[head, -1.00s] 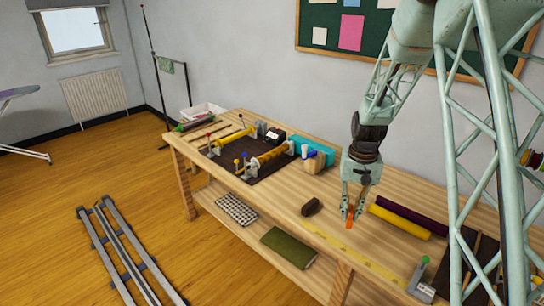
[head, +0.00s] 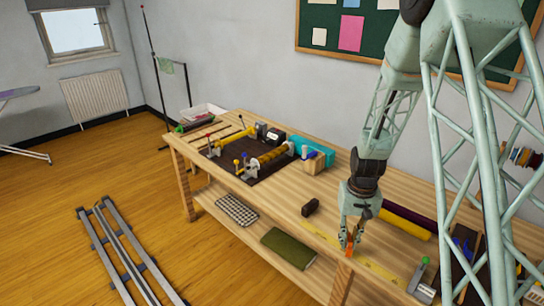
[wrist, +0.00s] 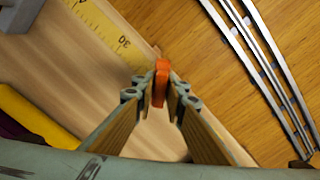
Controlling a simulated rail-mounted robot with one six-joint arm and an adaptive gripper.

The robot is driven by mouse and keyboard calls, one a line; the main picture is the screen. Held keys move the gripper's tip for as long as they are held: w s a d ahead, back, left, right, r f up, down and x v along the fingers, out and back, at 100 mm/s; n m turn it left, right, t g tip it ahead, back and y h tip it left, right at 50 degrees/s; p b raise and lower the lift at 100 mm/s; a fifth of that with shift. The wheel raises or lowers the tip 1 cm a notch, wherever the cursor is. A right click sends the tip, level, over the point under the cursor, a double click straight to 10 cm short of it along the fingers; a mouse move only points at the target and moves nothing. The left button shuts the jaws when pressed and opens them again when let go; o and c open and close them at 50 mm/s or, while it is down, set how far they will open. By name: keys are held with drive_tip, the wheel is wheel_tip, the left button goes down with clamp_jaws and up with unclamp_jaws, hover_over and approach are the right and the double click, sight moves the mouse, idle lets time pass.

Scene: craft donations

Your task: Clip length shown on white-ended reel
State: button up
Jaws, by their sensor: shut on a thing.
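My gripper (head: 349,244) is shut on a small orange piece, probably a clip (wrist: 161,82), held upright between the two fingertips near the table's front edge. It also shows in the head view (head: 349,249). A yellow measuring strip (head: 380,272) runs along the front edge, and its "30" mark shows in the wrist view (wrist: 110,35) just left of the clip. Two wound rollers, one yellow (head: 238,137) and one golden-brown (head: 272,157), stand on a dark mat at the table's left. I cannot make out a white-ended reel for certain.
A yellow roll (head: 404,224) and a dark purple roll (head: 408,213) lie behind my gripper. A grey stand with a green knob (head: 421,277) is at the front right. Floor rails (head: 130,255) run in front of the table.

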drive_tip(key=shift+r, duration=0.1)
drive_tip(key=w+r, duration=0.1)
drive_tip(key=r, duration=0.2)
drive_tip(key=w+r, duration=0.1)
drive_tip(key=r, duration=0.1)
drive_tip(key=w+r, duration=0.1)
drive_tip(key=r, duration=0.2)
drive_tip(key=shift+r, duration=0.3)
drive_tip(key=shift+w, duration=0.1)
